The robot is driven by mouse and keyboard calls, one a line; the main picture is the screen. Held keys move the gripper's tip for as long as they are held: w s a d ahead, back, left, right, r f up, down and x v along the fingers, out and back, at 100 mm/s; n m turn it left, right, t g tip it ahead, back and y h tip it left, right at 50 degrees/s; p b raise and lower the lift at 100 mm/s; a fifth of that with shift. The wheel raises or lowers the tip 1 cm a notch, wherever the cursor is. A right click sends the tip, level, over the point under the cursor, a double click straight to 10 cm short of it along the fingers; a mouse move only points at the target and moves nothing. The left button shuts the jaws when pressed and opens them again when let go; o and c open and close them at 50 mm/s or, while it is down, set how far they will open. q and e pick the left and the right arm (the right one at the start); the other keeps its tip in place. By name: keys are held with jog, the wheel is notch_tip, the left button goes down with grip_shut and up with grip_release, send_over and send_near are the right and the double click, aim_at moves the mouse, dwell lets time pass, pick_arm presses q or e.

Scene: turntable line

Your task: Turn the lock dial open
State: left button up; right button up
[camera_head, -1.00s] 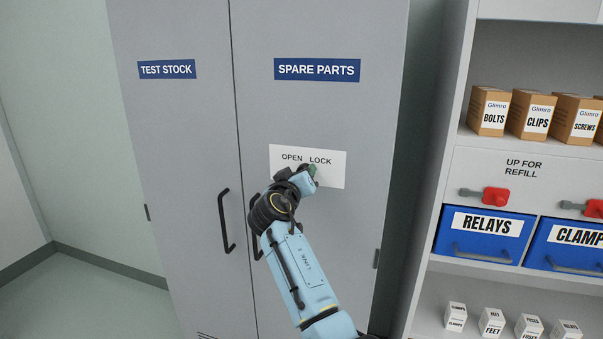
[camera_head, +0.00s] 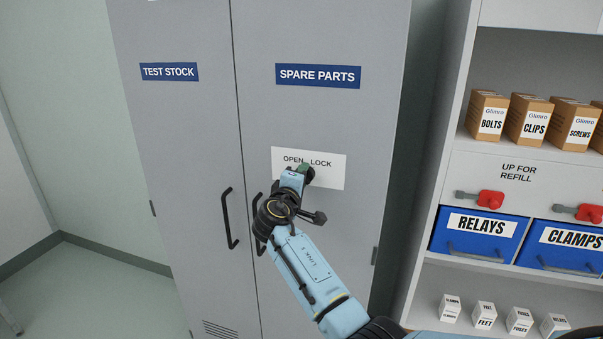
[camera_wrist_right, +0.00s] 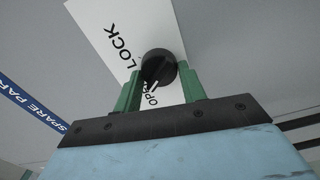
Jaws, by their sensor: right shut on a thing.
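The lock dial (camera_wrist_right: 158,66) is a round black knob on a white plate (camera_head: 325,172) marked OPEN and LOCK, on the SPARE PARTS cabinet door (camera_head: 330,120). In the right wrist view a white mark on the dial points toward the word OPEN, which is partly covered. My right gripper (camera_wrist_right: 160,88) has its green fingers on both sides of the dial and is shut on it. In the head view the right gripper (camera_head: 305,170) is at the plate and mostly hides the dial. My left gripper is not in view.
Two upright door handles (camera_head: 228,218) are left of my forearm. A shelf unit at the right holds brown boxes (camera_head: 530,120), blue bins (camera_head: 480,232) and small white boxes (camera_head: 485,314). Red-handled parts (camera_head: 490,199) sit above the bins.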

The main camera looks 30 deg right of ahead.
jog(key=shift+n+p, duration=0.4)
jog(key=shift+n, duration=0.4)
jog(key=o, duration=0.9)
jog(key=shift+o, duration=0.2)
jog(key=b+v, duration=0.2)
jog(key=v, duration=1.1)
jog(key=shift+a, duration=0.25)
jog(key=shift+s+f, duration=0.1)
